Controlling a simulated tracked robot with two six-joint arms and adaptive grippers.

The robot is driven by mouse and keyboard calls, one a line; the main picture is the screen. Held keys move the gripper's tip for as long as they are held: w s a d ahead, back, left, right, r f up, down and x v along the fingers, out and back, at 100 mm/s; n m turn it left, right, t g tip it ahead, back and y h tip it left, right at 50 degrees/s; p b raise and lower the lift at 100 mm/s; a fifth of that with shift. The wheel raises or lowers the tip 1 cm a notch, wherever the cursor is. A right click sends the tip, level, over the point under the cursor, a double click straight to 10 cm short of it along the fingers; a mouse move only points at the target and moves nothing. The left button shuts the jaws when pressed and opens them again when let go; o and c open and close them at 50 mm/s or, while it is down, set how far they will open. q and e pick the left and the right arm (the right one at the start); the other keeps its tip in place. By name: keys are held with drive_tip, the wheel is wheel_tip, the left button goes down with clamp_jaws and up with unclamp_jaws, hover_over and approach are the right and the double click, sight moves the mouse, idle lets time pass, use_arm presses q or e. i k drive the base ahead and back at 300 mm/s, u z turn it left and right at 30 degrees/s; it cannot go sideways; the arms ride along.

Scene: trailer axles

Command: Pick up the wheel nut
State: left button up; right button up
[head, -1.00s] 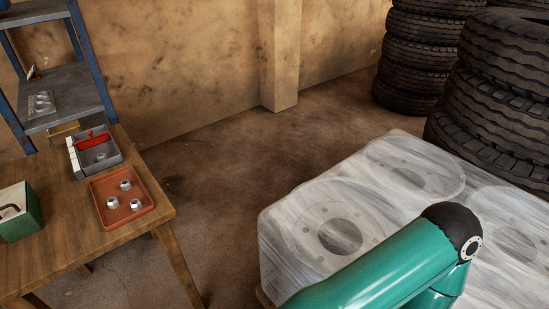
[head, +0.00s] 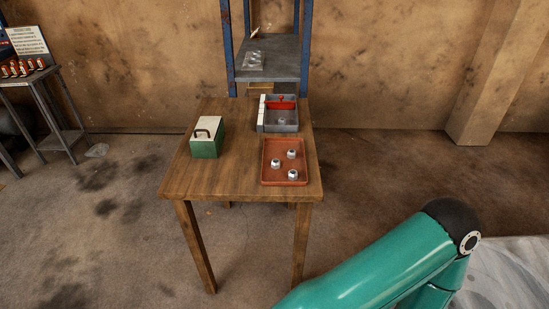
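Three silvery wheel nuts lie apart in a shallow orange-red tray on the wooden table: one wheel nut (head: 291,154) at the upper right, one (head: 276,164) at the left, one (head: 293,174) at the lower right. The tray (head: 268,180) sits at the table's front right corner. Another small nut-like piece (head: 281,121) lies in the grey bin behind the tray. Neither of my grippers is in view.
The wooden table (head: 227,178) also carries a green box with a handle (head: 207,140) and a grey bin (head: 288,128) with a red part. A blue-framed shelf (head: 275,65) stands behind. A side stand (head: 54,110) is at far left. Floor in front is clear.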

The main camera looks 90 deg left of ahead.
sight(292, 153)
drive_tip(key=z, duration=0.85)
drive_tip(key=i, duration=0.15)
drive_tip(key=u, duration=2.5)
drive_tip(key=i, duration=0.3)
drive_tip(key=u, duration=2)
drive_tip(key=i, duration=0.5)
drive_tip(key=z, duration=0.45)
